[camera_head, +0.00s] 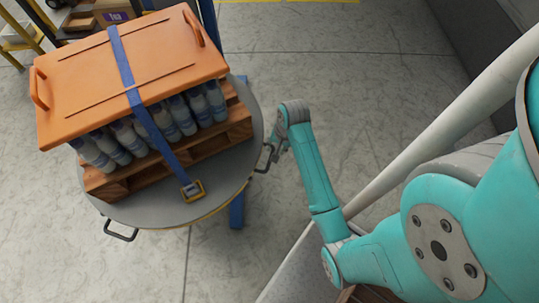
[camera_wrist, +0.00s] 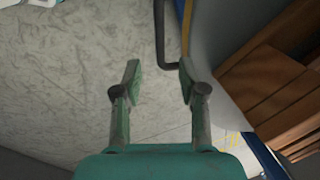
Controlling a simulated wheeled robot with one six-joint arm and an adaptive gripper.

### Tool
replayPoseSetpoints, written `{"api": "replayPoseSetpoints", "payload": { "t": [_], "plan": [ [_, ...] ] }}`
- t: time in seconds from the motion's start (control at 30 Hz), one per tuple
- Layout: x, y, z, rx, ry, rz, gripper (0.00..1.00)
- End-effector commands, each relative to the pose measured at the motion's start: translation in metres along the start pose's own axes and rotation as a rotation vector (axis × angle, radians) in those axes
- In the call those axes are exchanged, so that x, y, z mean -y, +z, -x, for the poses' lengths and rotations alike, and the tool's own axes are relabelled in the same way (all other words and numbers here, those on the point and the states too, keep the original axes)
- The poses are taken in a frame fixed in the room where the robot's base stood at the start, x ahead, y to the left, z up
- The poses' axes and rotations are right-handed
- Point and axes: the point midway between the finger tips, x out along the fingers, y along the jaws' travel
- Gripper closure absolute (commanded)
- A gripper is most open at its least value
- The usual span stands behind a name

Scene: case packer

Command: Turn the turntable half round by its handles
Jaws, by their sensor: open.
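The turntable (camera_head: 150,212) is a round grey disc with a yellowish edge, on a blue stand; in the wrist view its grey top (camera_wrist: 222,35) shows at the right. One dark bent handle (camera_head: 121,235) sticks out at its near left rim. Another handle (camera_head: 265,160) is at its right rim, partly covered by my gripper (camera_head: 272,148). In the wrist view, my gripper (camera_wrist: 160,76) is open.
On the turntable stands a wooden pallet (camera_head: 105,186) with several bottles (camera_head: 168,121) under an orange lid (camera_head: 85,80), tied by a blue strap (camera_head: 122,58). A pale sloping pole (camera_head: 470,105) is behind my arm. Floor at the upper middle is clear.

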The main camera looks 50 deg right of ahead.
Motion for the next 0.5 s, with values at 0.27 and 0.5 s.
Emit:
{"api": "replayPoseSetpoints", "payload": {
  "t": [0.27,0.5],
  "plan": [
    [-0.001,0.001,-0.05,0.003,0.003,0.0,0.59],
    [0.0,0.001,-0.081,0.001,0.001,0.001,0.59]
  ]
}}
